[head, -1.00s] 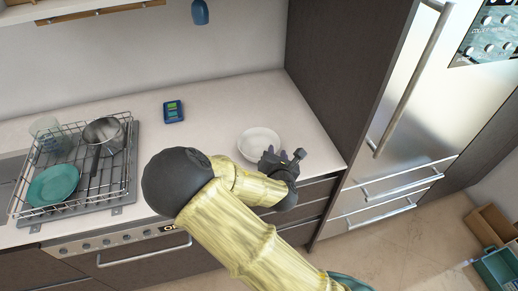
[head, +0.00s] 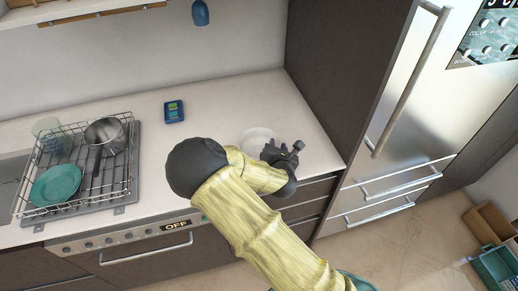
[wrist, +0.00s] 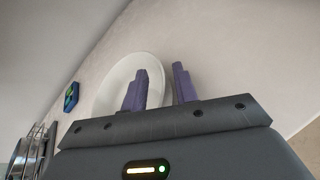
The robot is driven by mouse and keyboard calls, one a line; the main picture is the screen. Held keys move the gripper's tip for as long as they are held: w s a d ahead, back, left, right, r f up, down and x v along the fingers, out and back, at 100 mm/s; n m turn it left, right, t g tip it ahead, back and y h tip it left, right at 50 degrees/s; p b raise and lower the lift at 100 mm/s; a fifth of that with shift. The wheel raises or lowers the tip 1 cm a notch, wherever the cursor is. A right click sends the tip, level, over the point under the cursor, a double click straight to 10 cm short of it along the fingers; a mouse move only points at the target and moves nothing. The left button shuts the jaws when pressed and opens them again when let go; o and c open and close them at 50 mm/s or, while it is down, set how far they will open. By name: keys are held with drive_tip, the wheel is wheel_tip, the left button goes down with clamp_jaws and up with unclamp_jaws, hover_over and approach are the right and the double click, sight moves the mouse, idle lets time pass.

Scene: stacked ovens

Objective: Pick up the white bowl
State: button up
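The white bowl (head: 257,137) stands upright on the countertop near its right end in the head view. My gripper (head: 277,151) is over its right front side and hides part of it. In the wrist view the bowl (wrist: 118,78) shows behind the purple fingers of my gripper (wrist: 161,70). The fingers are apart. The left finger is in front of the bowl's inside and the right finger is just outside its right rim, so the rim shows between them. I cannot tell whether either finger touches the bowl.
A dish rack (head: 128,178) with a teal plate (head: 55,185) and a pot (head: 105,132) stands at the left. A blue device (head: 174,111) lies on the counter (head: 215,118). A tall dark cabinet side (head: 335,75) bounds the counter at the right. The counter's middle is clear.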

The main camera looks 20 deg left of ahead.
clamp_jaws()
idle(0.4)
wheel_tip(320, 180, up, 10)
drive_tip(key=shift+r+b, duration=0.1)
drive_tip(key=shift+b, duration=0.3)
idle(0.5)
